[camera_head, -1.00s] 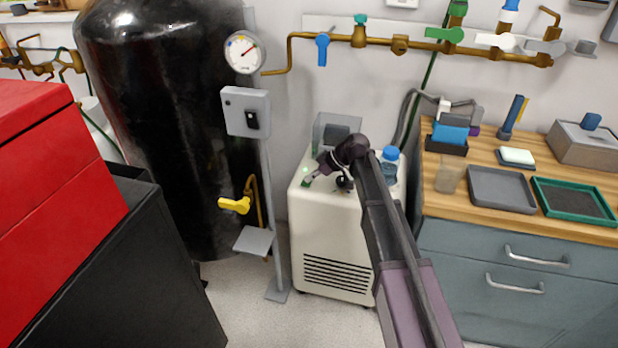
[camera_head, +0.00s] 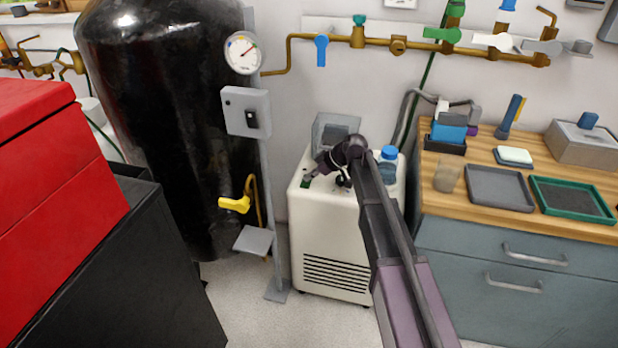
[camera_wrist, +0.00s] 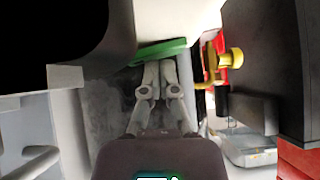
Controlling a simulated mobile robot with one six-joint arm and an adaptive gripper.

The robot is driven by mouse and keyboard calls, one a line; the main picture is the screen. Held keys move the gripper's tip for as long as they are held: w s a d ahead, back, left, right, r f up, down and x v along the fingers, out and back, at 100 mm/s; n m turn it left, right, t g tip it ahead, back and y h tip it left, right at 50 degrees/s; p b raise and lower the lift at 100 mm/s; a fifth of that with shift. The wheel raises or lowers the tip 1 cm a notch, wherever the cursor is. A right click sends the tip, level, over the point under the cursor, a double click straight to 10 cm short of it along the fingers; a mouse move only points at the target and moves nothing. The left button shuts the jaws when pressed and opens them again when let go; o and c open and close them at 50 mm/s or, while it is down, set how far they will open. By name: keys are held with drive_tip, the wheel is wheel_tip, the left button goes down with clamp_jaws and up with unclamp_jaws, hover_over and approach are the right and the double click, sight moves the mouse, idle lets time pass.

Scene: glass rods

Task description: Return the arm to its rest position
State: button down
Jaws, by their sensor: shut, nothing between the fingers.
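My gripper (camera_head: 312,179) is at the end of my arm, over the top of a cream cabinet unit (camera_head: 330,240) in the head view. In the wrist view my gripper (camera_wrist: 160,72) shows its two fingers together, with nothing between them. A green edge (camera_wrist: 160,50) lies just beyond the fingertips there. I cannot tell whether they touch it. My wrist and arm hide part of the cabinet's top and right side in the head view.
A black tank (camera_head: 165,120) and a post with a gauge (camera_head: 242,53) stand left of the cabinet. A yellow-handled valve (camera_head: 235,204) is near the post. A red and black cabinet (camera_head: 60,180) is at left. A wooden counter (camera_head: 480,190) with trays is at right.

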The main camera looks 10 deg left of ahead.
drive_tip(key=shift+w+a+r, duration=0.1)
drive_tip(key=shift+w+a, duration=0.05)
drive_tip(key=shift+w, duration=0.2)
drive_tip(key=shift+w+a+r, duration=0.1)
drive_tip(key=shift+a, duration=0.1)
drive_tip(key=shift+r+p, duration=0.4)
drive_tip(key=shift+p, duration=0.15)
drive_tip(key=shift+r, duration=0.15)
drive_tip(key=shift+r+p, duration=0.25)
drive_tip(key=shift+p, duration=0.15)
drive_tip(key=shift+d+r, duration=0.15)
drive_tip(key=shift+r, duration=0.05)
drive_tip(key=shift+s+f, duration=0.15)
drive_tip(key=shift+s, duration=0.55)
drive_tip(key=shift+s+d, duration=0.1)
drive_tip(key=shift+s, duration=0.1)
